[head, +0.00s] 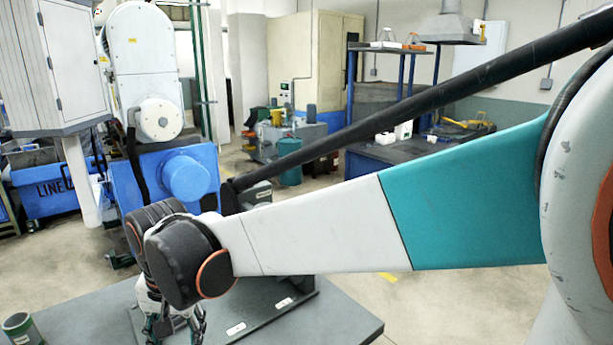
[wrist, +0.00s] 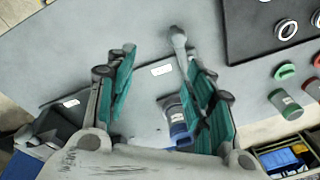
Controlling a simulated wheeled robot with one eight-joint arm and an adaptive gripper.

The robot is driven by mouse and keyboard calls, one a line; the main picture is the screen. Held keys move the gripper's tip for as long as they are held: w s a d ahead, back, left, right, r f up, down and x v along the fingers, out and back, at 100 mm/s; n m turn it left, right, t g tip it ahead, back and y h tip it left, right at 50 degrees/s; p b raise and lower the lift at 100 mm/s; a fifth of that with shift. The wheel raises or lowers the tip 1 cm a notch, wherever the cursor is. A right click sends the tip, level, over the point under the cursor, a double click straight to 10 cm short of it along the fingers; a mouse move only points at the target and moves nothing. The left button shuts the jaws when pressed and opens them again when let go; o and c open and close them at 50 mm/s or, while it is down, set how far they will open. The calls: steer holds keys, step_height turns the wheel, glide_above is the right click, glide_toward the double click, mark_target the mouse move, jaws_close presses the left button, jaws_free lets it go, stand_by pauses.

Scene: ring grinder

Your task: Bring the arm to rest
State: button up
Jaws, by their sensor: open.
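My gripper (head: 176,325) hangs low at the end of my arm at the bottom left of the head view, over the grey table (head: 350,318). My wrist and arm partly hide it there. In the wrist view my gripper (wrist: 152,45) has its two fingers with green pads spread apart, and nothing is held between them. A grey and blue cylinder (wrist: 174,115) shows beyond the right finger, partly hidden by it.
A dark tray (head: 285,310) with white labels lies on the table. In the wrist view metal rings (wrist: 286,30) lie on a dark surface at top right, with green and red cups (wrist: 285,104) beside it. A dark green cup (head: 17,328) stands at the table's left.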

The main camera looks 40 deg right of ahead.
steer(key=s+d+r+n+t, duration=0.2)
steer(key=s+d+n+t, duration=0.3)
steer(key=s+d, duration=0.4)
steer(key=s+n, duration=0.1)
steer(key=s, duration=0.1)
steer(key=shift+s+d+n, duration=0.35)
steer(key=shift+s+n, duration=0.05)
